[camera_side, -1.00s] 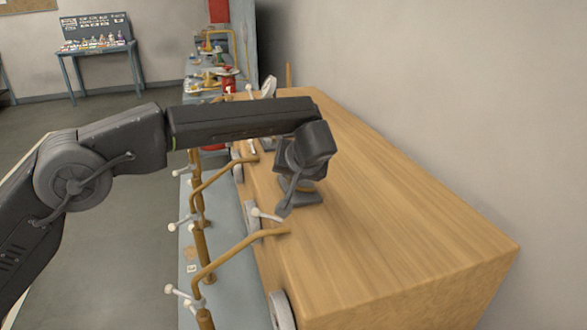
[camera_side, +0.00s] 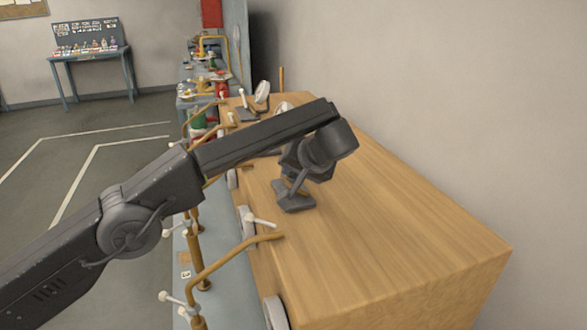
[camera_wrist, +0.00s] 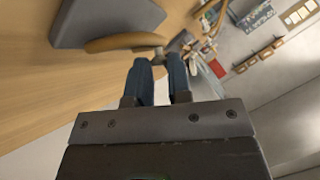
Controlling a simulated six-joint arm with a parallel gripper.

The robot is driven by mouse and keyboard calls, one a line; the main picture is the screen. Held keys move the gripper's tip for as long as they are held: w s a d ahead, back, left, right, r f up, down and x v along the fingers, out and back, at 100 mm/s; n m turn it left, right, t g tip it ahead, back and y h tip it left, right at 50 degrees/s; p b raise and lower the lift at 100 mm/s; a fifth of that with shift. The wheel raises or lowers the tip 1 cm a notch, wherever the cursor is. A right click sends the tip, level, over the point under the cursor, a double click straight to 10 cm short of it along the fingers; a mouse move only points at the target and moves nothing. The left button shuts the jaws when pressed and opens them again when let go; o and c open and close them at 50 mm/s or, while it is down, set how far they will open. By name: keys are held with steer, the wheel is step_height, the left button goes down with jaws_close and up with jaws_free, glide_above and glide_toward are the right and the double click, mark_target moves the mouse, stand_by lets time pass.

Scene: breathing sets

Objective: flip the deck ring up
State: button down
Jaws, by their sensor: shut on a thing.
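The deck ring (camera_wrist: 120,42) shows in the wrist view as a tan curved bar along the edge of its dark grey base plate (camera_wrist: 95,18). My gripper (camera_wrist: 158,60) has its blue fingers at the ring's right end and is shut on it. In the side view the base plate (camera_side: 293,197) lies on the wooden block, with my gripper (camera_side: 296,182) just above it. The ring is mostly hidden there by my gripper, so its exact tilt cannot be told.
The wooden block (camera_side: 400,240) has a broad clear top toward the front right. Brown bent pipes (camera_side: 235,252) and white-tipped handles (camera_side: 262,221) line its left side. More fittings (camera_side: 262,92) stand at its far end. A plain wall rises at the right.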

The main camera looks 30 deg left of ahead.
steer(key=c, duration=1.1)
jaws_free()
steer(key=shift+o, duration=0.2)
steer(key=shift+a, duration=0.1)
